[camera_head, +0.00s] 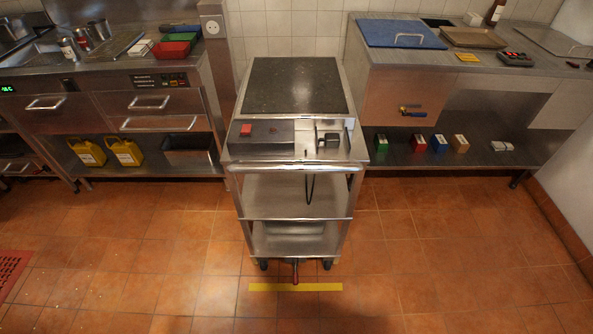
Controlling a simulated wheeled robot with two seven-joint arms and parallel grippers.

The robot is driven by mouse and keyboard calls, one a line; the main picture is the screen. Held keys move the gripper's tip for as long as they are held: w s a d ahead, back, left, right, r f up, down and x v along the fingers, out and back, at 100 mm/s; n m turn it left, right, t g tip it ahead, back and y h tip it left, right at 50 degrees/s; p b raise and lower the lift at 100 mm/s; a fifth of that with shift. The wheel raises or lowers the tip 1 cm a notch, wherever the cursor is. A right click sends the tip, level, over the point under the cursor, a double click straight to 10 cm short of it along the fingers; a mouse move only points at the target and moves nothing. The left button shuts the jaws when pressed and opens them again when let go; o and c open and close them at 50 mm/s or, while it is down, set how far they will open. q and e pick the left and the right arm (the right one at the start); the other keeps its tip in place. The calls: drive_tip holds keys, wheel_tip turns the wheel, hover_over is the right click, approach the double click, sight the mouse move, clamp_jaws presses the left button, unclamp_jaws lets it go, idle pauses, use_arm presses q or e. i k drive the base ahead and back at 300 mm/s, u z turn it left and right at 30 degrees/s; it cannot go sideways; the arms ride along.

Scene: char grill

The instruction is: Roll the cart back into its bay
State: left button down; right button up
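The steel cart (297,206) stands upright in the middle, in the gap between the left and right counters. It has a dark speckled top (293,86), a front handle bar (290,168) and two lower shelves. Its front casters rest on the tiles, just behind a yellow floor strip (295,287). A red-tipped pedal (296,271) sticks out low at the front, close to the strip. The cart's front extends beyond the counter fronts; its back end is near the tiled wall. Neither of my grippers is in view.
The left counter (113,75) holds red and green trays; yellow jugs (125,151) stand below. The right counter (550,75) bears a blue board (400,33); several small boxes sit on its lower shelf. The floor in front is clear, with a red mat (10,268) at left.

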sight(290, 103)
drive_tip(key=z, duration=0.55)
drive_tip(key=k, duration=1.3)
drive_tip(key=z, duration=1.05)
drive_tip(key=i, duration=1.15)
drive_tip(key=u, duration=0.65)
drive_tip(key=i, duration=0.35)
drive_tip(key=u, duration=0.3)
